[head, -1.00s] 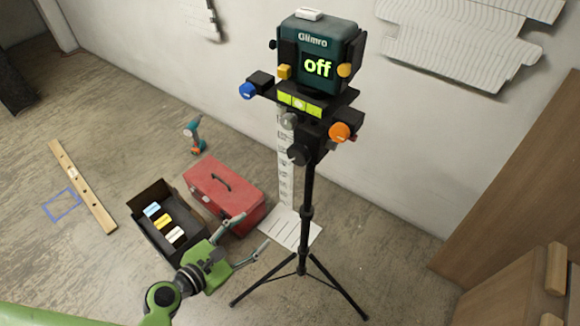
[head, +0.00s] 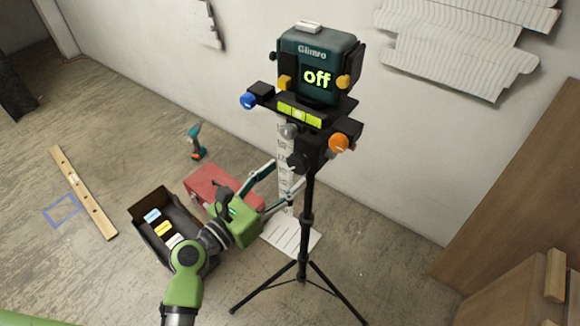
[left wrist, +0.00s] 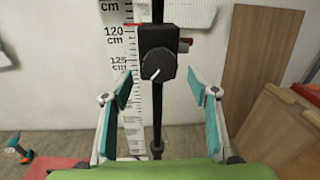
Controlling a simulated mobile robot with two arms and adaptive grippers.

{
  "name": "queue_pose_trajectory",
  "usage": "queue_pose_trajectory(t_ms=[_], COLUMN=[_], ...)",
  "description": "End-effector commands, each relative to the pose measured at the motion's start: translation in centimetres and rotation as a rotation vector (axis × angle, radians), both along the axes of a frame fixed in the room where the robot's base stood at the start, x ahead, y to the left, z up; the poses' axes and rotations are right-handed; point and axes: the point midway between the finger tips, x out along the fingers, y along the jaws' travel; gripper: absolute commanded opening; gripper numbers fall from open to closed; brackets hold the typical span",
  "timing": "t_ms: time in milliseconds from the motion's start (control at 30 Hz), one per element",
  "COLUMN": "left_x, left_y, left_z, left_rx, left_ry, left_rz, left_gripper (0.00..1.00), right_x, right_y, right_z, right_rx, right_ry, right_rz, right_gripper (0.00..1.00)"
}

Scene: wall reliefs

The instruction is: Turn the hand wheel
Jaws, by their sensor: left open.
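The tripod (head: 308,215) stands in the middle with a teal device reading "off" on top. A round black hand wheel (head: 299,161) sits on the black block below the device. In the left wrist view, the wheel (left wrist: 158,65) has a ridged rim and a white pointer mark. My left gripper (head: 284,180) is open below and in front of the wheel, apart from it. In the left wrist view its two teal fingers (left wrist: 160,92) spread either side of the tripod post, a little below the wheel. My right gripper is not in view.
Blue (head: 248,101) and orange (head: 339,143) knobs flank the tripod head. A measuring scale (head: 284,165) stands behind it. A red toolbox (head: 212,183), a black tray (head: 150,202) and a drill (head: 196,142) are on the floor. Wooden boards (head: 520,190) lean at right.

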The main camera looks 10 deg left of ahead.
Motion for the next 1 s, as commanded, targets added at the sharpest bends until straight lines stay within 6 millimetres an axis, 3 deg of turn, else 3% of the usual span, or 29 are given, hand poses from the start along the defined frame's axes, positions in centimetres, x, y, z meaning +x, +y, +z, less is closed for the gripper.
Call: queue_pose_trajectory(t_ms=[200, 567, 733, 1000], left_x=[2.1, 2.5, 2.4, 2.4], left_y=[-1.4, -1.7, -1.7, -1.7], left_z=[0.0, -0.1, -0.1, 0.0], left_rx=[0.000, 0.001, 0.001, 0.012], left_ry=[0.000, 0.000, 0.000, -0.006], left_rz=[-0.001, 0.000, 0.000, 0.000], left_gripper=[0.54, 0.54, 0.16, 0.16], right_x=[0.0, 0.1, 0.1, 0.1], right_y=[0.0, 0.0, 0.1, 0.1], right_z=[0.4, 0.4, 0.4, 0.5], right_rx=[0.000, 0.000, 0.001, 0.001], right_ry=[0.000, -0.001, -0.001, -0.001], right_rz=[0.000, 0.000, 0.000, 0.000], right_gripper=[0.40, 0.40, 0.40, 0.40])
